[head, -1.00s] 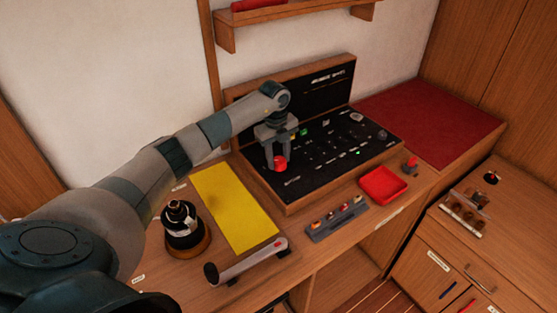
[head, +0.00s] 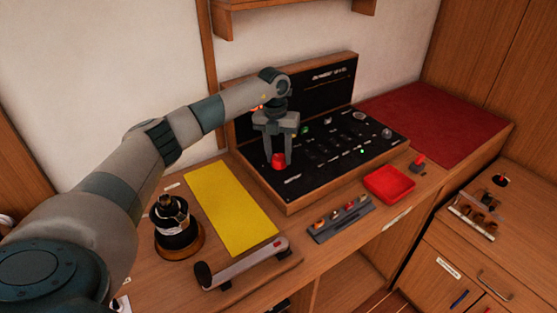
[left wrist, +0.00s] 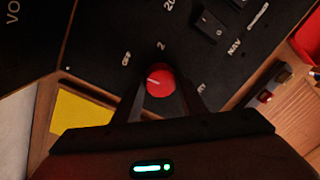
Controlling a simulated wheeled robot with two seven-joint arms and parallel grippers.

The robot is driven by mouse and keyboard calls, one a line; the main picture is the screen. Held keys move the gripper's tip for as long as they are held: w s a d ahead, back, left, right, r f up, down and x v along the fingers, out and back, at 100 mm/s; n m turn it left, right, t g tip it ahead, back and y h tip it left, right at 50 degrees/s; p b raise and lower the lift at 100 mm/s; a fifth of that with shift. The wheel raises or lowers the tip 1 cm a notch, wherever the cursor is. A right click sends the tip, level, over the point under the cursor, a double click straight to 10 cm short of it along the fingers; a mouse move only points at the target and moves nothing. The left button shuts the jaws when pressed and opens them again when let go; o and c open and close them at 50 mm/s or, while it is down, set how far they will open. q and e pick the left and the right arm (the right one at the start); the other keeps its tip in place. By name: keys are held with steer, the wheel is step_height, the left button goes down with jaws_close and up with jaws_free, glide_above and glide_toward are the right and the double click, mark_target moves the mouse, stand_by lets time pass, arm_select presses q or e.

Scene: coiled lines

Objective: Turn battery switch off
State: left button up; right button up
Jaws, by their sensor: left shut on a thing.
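The battery switch is a red round knob (head: 278,160) on the near left part of the black switch panel (head: 330,160). My left gripper (head: 279,158) points down over the panel, with its fingers shut on the red knob. In the left wrist view the red knob (left wrist: 159,80) sits between the fingers, with a pale pointer line on it. The labels "OFF" and "2" show on the panel around it; other marks are partly hidden by the fingers. My right gripper is not in view.
A red tray (head: 389,185) and a small grey rack (head: 341,219) stand near the front edge.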

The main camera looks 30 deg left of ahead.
arm_select(q)
steer(key=shift+m+b, duration=0.3)
steer(key=shift+m, duration=0.3)
steer(key=shift+r, duration=0.1)
steer(key=o, duration=1.1)
steer(key=shift+c, duration=0.2)
